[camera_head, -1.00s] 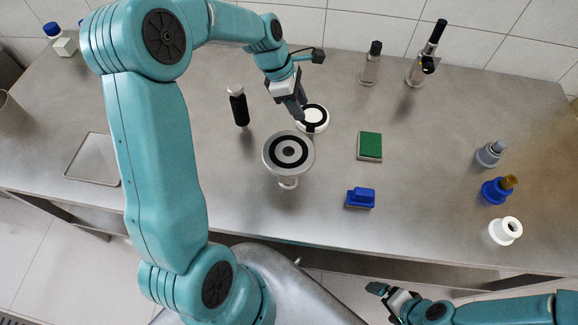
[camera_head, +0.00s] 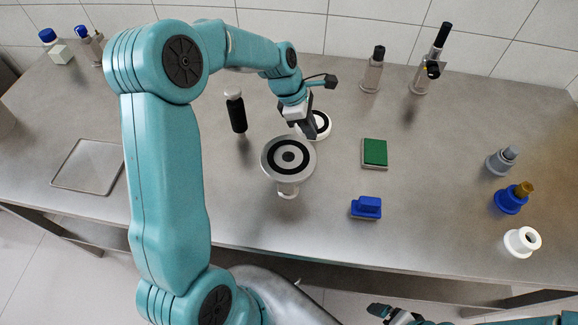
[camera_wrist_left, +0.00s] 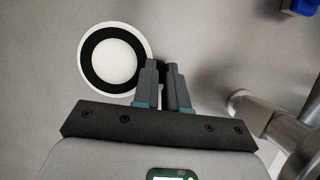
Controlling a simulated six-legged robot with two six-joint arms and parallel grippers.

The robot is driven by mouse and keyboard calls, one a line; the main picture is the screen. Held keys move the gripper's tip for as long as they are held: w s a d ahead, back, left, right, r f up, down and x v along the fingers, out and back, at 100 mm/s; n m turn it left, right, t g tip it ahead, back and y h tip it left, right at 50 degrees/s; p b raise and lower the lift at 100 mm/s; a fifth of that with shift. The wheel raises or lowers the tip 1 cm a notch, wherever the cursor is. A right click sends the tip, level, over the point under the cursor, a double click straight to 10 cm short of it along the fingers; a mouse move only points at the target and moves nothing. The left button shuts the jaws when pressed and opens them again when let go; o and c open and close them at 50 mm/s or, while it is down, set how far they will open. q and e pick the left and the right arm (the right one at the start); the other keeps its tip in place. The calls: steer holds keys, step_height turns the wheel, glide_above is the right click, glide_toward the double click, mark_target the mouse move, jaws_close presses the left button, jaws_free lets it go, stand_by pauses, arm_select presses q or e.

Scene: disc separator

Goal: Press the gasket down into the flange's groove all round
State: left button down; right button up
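The flange (camera_head: 269,166) is a grey round disc on a short stem. A black ring (camera_head: 274,157) lies on its face around a grey centre with a dark hole; I cannot tell how deep it sits. A white disc with a black ring (camera_head: 325,131) lies on the table behind and right of the flange. My left gripper (camera_head: 312,135) is over the table between the two, partly covering the white disc. In the left wrist view its fingers (camera_wrist_left: 163,68) are nearly together beside the white disc (camera_wrist_left: 113,62), holding nothing I can make out. My right gripper (camera_head: 380,311) is at the bottom edge, partly cut off.
A black bottle (camera_head: 238,116) stands left of the flange. A green-topped block (camera_head: 374,152) and a blue block (camera_head: 366,207) lie to the right. Several fittings (camera_head: 511,198) stand far right, and an empty tray (camera_head: 88,166) lies left. Much of the centre-right table is clear.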

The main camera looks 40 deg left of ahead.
arm_select(q)
steer(key=shift+w+d+r+p, duration=0.1)
steer(key=shift+r+p, duration=0.65)
steer(key=shift+r, duration=0.05)
step_height(320, 180, up, 4)
steer(key=p, duration=0.4)
steer(key=shift+r, duration=0.15)
